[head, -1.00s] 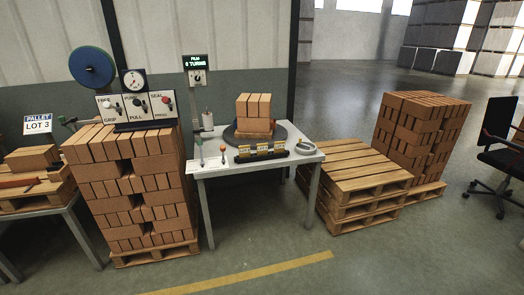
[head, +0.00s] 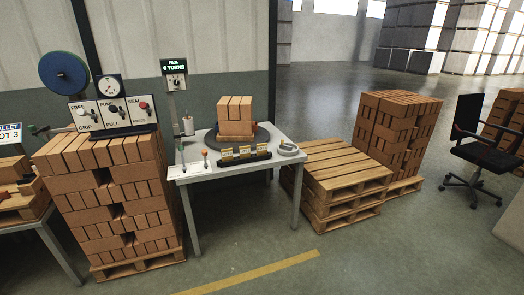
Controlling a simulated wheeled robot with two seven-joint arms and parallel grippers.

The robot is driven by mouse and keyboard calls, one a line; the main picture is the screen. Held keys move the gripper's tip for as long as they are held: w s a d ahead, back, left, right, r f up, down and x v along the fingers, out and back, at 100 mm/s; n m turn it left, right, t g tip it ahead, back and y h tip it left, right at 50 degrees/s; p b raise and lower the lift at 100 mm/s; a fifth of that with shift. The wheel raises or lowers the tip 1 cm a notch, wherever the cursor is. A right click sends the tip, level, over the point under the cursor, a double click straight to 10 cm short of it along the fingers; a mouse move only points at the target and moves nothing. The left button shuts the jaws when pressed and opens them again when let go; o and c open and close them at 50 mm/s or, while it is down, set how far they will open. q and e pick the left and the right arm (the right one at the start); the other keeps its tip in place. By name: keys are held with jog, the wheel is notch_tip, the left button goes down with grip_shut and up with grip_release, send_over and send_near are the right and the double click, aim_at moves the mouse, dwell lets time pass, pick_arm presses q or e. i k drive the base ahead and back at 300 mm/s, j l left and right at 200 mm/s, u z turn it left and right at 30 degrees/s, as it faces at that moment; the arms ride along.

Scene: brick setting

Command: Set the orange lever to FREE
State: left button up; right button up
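A small lever with an orange-red knob (head: 205,153) stands near the front left of the white table (head: 256,168). It looks about upright; the marks at its foot are too small to read. A thin second post (head: 181,147) stands to its left. A control panel (head: 112,113) on the brick stack has FREE and GRIP printed around a white-knobbed switch (head: 81,112), with PULL and SEAL switches beside it. Neither of my grippers is in the head view.
Bricks (head: 236,109) sit on a dark turntable (head: 258,138) on the table. A brick stack (head: 108,195) stands close on the left, empty pallets (head: 340,177) on the right. Open floor lies in front, with a yellow line (head: 250,273). A chair (head: 480,150) is far right.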

aim_at(204, 152)
jog(key=i+j+z, duration=0.1)
jog(key=i+z, duration=0.15)
jog(key=i, duration=0.25)
jog(key=i+j+z, duration=0.25)
jog(key=i, duration=0.3)
jog(key=i+j+z, duration=0.25)
jog(key=i, duration=0.2)
